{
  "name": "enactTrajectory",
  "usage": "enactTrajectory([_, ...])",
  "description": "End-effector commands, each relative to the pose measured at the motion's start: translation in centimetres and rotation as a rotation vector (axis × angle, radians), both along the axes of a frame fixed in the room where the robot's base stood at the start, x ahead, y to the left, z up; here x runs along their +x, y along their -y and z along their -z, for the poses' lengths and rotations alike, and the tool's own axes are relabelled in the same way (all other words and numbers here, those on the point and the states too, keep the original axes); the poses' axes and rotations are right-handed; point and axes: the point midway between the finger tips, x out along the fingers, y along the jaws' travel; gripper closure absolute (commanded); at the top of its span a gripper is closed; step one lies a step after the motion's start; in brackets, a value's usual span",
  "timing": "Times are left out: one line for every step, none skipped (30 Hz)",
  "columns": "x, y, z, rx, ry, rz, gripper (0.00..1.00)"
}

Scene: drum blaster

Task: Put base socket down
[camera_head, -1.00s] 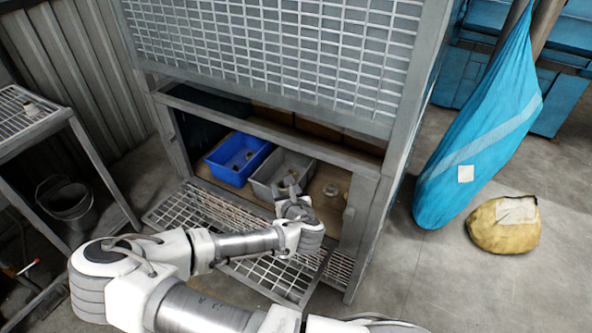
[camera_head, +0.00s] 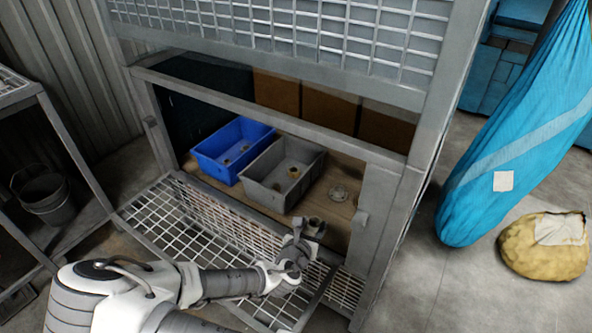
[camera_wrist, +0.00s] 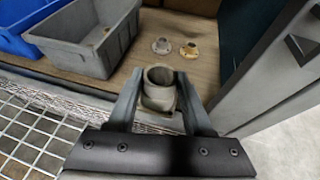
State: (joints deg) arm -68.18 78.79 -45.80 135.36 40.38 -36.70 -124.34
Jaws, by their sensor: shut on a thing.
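The base socket (camera_wrist: 159,88) is a grey, hollow, ring-topped piece. In the wrist view it sits upright between the two fingers of my gripper (camera_wrist: 160,95), which is shut on it. In the head view the socket (camera_head: 314,226) shows at the front right of the wooden cabinet floor (camera_head: 338,222), with my gripper (camera_head: 300,242) just in front of it. I cannot tell whether its underside touches the floor.
A blue bin (camera_head: 232,150) and a grey bin (camera_head: 284,170) stand on the cabinet floor, left of the socket. Small flanged pieces (camera_wrist: 162,46) lie behind it. The open mesh flap (camera_head: 190,228) lies in front, and a cabinet post (camera_head: 362,235) stands close on the right.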

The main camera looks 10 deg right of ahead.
Motion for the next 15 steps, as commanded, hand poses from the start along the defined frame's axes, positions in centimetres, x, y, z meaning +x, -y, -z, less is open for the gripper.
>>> enactTrajectory([-0.1, 0.0, 0.6, -0.001, 0.003, 0.006, 1.0])
enactTrajectory([-0.1, 0.0, 0.8, -0.001, 0.003, 0.01, 1.0])
enactTrajectory([-0.1, 0.1, 1.0, 0.0, 0.003, 0.015, 1.0])
enactTrajectory([0.0, 0.3, 1.2, -0.001, 0.003, 0.018, 1.0])
enactTrajectory([0.2, 0.4, 1.4, 0.0, 0.003, 0.02, 1.0])
enactTrajectory([0.5, 0.7, 1.7, 0.0, 0.004, 0.021, 1.0])
enactTrajectory([0.9, 1.0, 1.9, 0.001, 0.004, 0.022, 1.0])
enactTrajectory([1.2, 1.3, 2.2, 0.0, 0.004, 0.023, 1.0])
enactTrajectory([1.7, 1.8, 2.6, 0.001, 0.004, 0.024, 1.0])
enactTrajectory([2.2, 2.0, 3.0, 0.001, 0.004, 0.023, 1.0])
enactTrajectory([2.6, 2.3, 3.3, 0.001, 0.004, 0.022, 1.0])
enactTrajectory([3.2, 2.8, 3.7, 0.002, 0.005, 0.022, 1.0])
enactTrajectory([3.6, 3.1, 4.0, 0.001, 0.005, 0.023, 1.0])
enactTrajectory([4.0, 3.4, 4.4, 0.001, 0.005, 0.023, 1.0])
enactTrajectory([4.6, 3.8, 4.8, 0.001, 0.004, 0.022, 1.0])
